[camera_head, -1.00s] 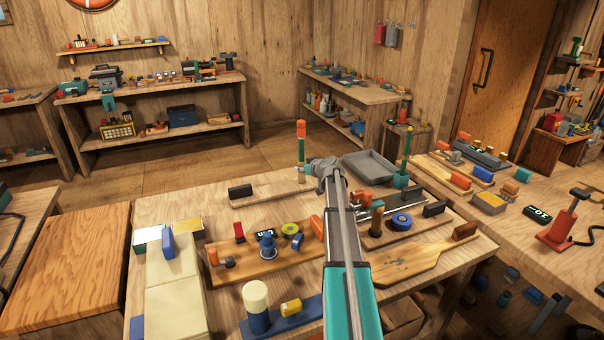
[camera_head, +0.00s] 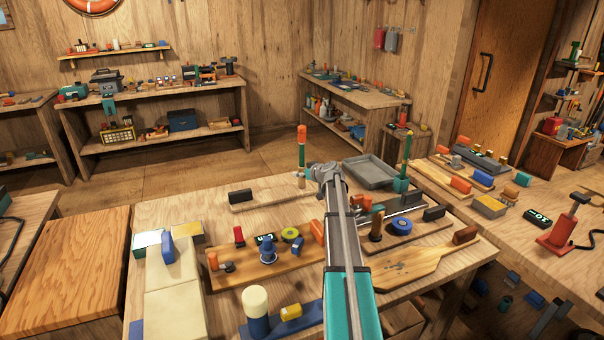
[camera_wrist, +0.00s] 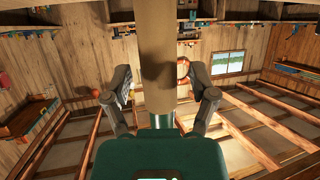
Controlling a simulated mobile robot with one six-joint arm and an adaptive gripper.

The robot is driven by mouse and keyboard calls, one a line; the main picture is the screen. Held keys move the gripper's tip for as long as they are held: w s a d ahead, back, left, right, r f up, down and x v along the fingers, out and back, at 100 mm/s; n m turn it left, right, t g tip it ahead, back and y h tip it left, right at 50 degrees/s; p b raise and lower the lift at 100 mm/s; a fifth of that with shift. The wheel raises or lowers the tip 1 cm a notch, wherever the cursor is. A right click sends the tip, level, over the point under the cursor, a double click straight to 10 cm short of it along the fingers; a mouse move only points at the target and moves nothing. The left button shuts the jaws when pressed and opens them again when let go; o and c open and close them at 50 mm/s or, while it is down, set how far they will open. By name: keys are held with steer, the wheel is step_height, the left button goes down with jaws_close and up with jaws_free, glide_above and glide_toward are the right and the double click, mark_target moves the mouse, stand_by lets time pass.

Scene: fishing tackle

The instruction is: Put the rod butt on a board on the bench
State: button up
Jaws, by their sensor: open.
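An upright rod with an orange top, a green shaft and a tan lower part (camera_head: 302,152) stands at the back of the bench (camera_head: 150,210), apparently the rod butt. My gripper (camera_head: 318,178) is right beside it, and its fingers are hard to make out there. In the wrist view my gripper (camera_wrist: 160,95) is open, with one finger on each side of a thick tan cylinder (camera_wrist: 158,55). Gaps show on both sides of the cylinder. Several wooden boards lie on the bench: one at the back (camera_head: 270,200), one in the middle (camera_head: 240,275) and a paddle-shaped one (camera_head: 405,268).
A grey tray (camera_head: 370,172) and a green upright stand (camera_head: 402,175) are at the back right. The middle board carries a blue reel-like piece (camera_head: 268,250) and a yellow-green ring (camera_head: 290,234). A white-topped blue cylinder (camera_head: 256,308) stands at the front. My arm hides part of the bench.

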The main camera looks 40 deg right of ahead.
steer(key=p+v, duration=0.2)
steer(key=v, duration=0.5)
steer(key=shift+s+p, duration=0.15)
steer(key=shift+p, duration=0.2)
